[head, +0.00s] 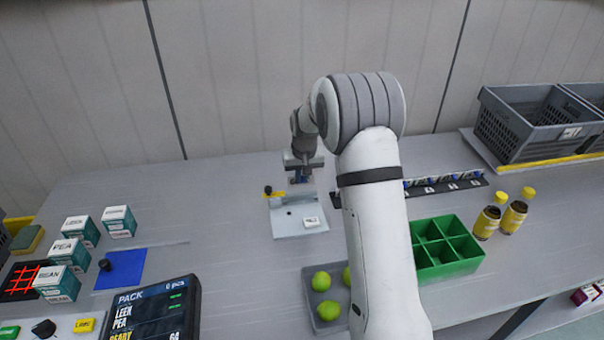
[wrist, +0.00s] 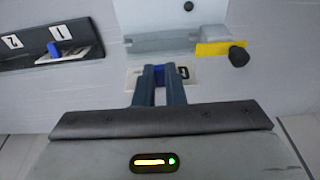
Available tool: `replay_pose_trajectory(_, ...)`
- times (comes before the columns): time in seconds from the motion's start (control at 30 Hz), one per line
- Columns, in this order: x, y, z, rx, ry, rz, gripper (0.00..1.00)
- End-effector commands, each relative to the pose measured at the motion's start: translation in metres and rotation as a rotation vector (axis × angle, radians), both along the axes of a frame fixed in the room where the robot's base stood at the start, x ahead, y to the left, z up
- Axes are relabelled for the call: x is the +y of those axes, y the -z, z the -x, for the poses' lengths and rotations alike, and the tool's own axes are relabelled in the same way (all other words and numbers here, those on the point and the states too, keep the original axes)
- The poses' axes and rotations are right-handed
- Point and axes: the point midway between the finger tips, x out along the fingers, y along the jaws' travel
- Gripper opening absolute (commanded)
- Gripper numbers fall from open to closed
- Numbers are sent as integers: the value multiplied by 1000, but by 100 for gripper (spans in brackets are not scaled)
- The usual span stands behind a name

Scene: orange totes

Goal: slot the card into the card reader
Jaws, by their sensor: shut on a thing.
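My gripper (head: 300,180) is shut on a small white card (wrist: 188,75) with a black mark and a blue grip part. In the wrist view the fingers (wrist: 160,82) close around the blue part, and the card's ends show on both sides. A light grey fixture (head: 286,222) with an upright wall, a yellow bar and a black knob appears to be the card reader. The fixture (wrist: 150,22) also shows at the top of the wrist view, apart from the card. In the head view the card is mostly hidden by the gripper, at the fixture's far side. Its slot is not clear.
A dark numbered rack (wrist: 45,42) with blue-tabbed pieces is beside the fixture. A green divided bin (head: 470,263) and yellow-capped bottles (head: 487,222) stand right. A PACK screen (head: 150,312), small boxes (head: 68,252) and a blue mat (head: 122,270) are left.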

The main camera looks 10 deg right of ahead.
Motion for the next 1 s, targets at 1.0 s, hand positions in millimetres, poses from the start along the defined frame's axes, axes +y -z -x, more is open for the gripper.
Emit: replay_pose_trajectory(1.0, 4, 42, 0, -1, -6, 0, 0)
